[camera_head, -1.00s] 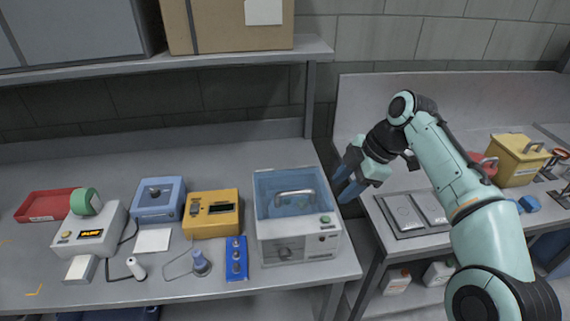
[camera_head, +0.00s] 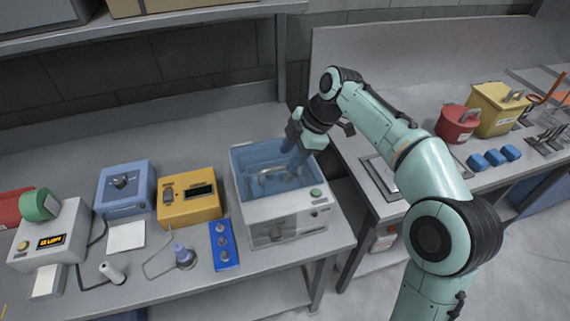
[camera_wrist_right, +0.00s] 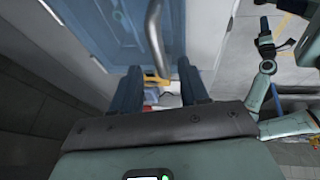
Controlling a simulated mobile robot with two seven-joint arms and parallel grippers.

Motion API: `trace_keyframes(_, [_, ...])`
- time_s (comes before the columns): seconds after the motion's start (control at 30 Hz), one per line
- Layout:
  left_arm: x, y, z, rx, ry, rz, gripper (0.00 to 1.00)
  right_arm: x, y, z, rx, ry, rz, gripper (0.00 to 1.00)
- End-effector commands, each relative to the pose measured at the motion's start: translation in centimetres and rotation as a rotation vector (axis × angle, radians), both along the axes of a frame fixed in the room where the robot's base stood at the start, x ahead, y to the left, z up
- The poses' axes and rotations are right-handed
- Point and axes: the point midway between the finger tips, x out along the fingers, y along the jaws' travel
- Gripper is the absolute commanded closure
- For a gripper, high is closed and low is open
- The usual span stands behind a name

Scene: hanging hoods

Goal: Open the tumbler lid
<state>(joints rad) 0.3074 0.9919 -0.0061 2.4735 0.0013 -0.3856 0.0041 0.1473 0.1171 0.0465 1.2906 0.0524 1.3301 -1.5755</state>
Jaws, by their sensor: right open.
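The tumbler (camera_head: 285,220) is a pale grey box at the front right of the left bench. Its translucent blue lid (camera_head: 245,157) looks closed and has a curved metal handle (camera_head: 265,178). My right gripper (camera_head: 289,158) is open and points down over the lid, by the handle's right end. In the right wrist view the handle (camera_wrist_right: 153,40) runs down between the two blue fingers (camera_wrist_right: 158,82); I cannot tell whether they touch it. The blue lid (camera_wrist_right: 95,25) fills the top left there. A teal arm of mine with a dark end (camera_wrist_right: 267,45) shows at right, its jaws unclear.
Left of the tumbler stand a blue rack (camera_head: 222,245), a yellow device (camera_head: 190,207) and a blue device (camera_head: 125,190). A second bench at right holds a red pot (camera_head: 457,124) and a yellow box (camera_head: 497,108). A shelf post (camera_head: 281,70) rises behind the tumbler.

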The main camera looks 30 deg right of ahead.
Motion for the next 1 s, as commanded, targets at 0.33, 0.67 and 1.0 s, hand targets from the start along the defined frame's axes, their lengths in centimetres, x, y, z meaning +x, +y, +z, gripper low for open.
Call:
trace_keyframes(0.33, [-0.3, 0.0, -0.6, 0.000, 0.002, 0.000, 0.57, 0.9, 1.2, -3.1, 0.000, -0.001, 0.000, 0.56])
trace_keyframes(0.67, [-0.3, 0.0, -0.5, 0.000, 0.002, 0.000, 0.57, 1.0, 1.2, -3.2, 0.000, -0.001, 0.000, 0.75])
trace_keyframes(1.0, [-0.2, 0.0, -0.4, 0.000, 0.002, -0.001, 0.57, 1.0, 1.1, -3.0, 0.000, -0.002, -0.001, 1.00])
